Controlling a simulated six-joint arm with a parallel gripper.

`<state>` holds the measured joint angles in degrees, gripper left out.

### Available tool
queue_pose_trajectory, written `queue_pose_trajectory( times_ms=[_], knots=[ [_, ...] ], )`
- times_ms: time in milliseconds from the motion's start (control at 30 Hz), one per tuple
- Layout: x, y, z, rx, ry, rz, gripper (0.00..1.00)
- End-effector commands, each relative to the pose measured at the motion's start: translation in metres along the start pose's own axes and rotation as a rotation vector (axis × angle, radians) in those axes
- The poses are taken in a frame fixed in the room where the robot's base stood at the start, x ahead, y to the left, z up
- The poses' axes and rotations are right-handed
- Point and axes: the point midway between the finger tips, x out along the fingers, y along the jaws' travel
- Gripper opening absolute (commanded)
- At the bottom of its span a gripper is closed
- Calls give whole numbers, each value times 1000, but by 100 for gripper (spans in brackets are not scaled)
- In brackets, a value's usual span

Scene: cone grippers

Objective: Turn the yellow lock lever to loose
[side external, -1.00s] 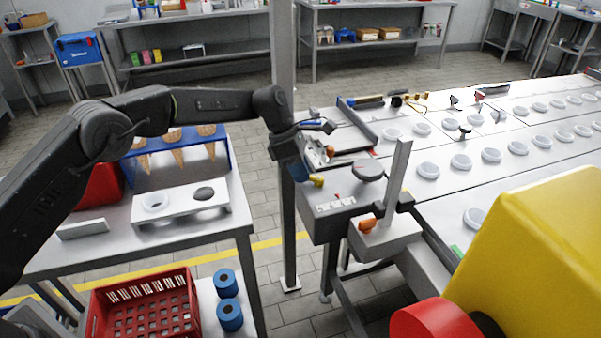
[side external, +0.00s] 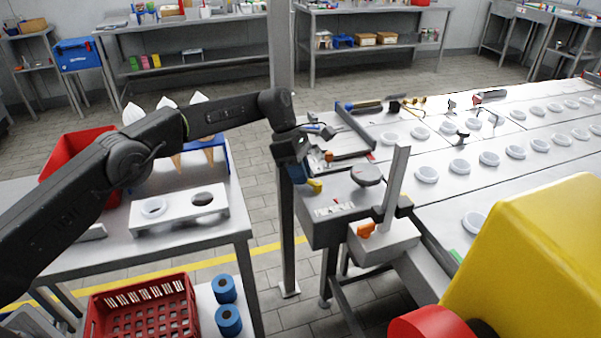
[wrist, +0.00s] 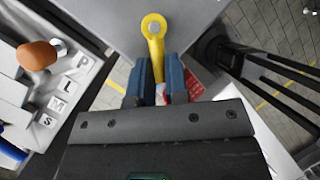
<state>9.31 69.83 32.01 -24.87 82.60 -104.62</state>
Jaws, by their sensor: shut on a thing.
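The yellow lock lever (wrist: 154,38) is in the wrist view, with its round pivot at the top and its arm running down to my gripper (wrist: 161,92). My gripper's blue fingers are closed around the lever's lower end, one on each side. In the side view the lever (side external: 315,185) shows as a small yellow piece on the near left face of the grey machine block, with my gripper (side external: 299,174) at it. The lever's far tip is hidden between the fingers.
An orange knob (wrist: 38,55) stands beside a plate with letters (wrist: 62,95) in the wrist view. A grey post (side external: 396,185) with an orange knob (side external: 366,230) rises at the machine's near end. White rings (side external: 427,174) lie on the long table.

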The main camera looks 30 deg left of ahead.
Motion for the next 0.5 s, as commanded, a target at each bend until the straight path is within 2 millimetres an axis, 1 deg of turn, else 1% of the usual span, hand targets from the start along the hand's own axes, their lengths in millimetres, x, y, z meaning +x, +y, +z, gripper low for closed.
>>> queue_pose_trajectory(
  times_ms=[100,133,367,500],
  knots=[
    [0,0,0,0,1,-2,0],
    [0,0,0,0,1,-2,18],
    [0,0,0,-1,0,-1,40],
    [0,0,0,-1,0,-1,40]
  ],
)
